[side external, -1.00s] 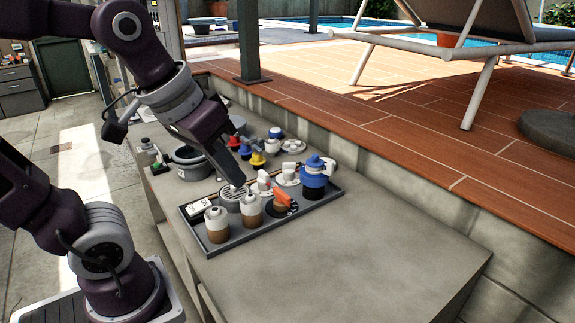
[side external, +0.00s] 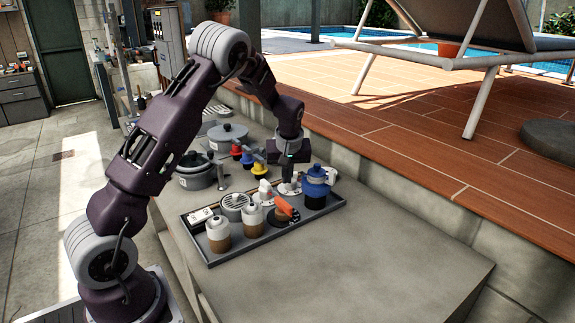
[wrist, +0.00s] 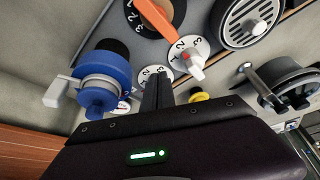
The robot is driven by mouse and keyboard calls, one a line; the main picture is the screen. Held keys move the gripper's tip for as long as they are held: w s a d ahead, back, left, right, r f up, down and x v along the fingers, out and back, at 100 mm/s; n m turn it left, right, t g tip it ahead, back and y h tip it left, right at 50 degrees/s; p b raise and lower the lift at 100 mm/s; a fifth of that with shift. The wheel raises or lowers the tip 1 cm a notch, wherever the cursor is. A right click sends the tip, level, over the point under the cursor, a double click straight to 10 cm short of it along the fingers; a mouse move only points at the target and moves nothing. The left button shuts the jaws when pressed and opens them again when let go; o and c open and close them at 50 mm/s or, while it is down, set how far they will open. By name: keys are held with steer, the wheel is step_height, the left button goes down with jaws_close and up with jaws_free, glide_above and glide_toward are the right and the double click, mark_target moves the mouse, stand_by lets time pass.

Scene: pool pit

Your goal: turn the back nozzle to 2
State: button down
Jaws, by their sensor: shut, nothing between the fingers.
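Two white dials numbered 1, 2, 3 sit on the grey tray. The nearer dial (wrist: 197,46) has a white knob with a red tip; it also shows in the side view (side external: 266,197). The back dial (wrist: 148,71) is partly hidden by my fingers, so its knob and setting cannot be read; in the side view (side external: 288,189) it lies under my gripper. My gripper (wrist: 157,88) is shut and empty, with its fingers pointing down close over the back dial. Whether they touch its knob cannot be told. My gripper shows in the side view too (side external: 287,174).
Beside the back dial stands a blue valve (side external: 315,182) on a black base. An orange-handled black dial (side external: 286,206), two white-and-brown bottles (side external: 218,236) and a round grille (side external: 235,203) share the tray (side external: 300,232). Coloured taps (side external: 258,168) and pots (side external: 195,178) stand behind.

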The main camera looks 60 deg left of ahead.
steer(key=shift+x, duration=1.05)
steer(key=shift+w+a, duration=0.35)
steer(key=shift+a, duration=0.25)
steer(key=shift+w+a, duration=0.35)
steer(key=shift+a, duration=0.2)
steer(key=shift+w+a, duration=0.3)
steer(key=shift+a, duration=0.25)
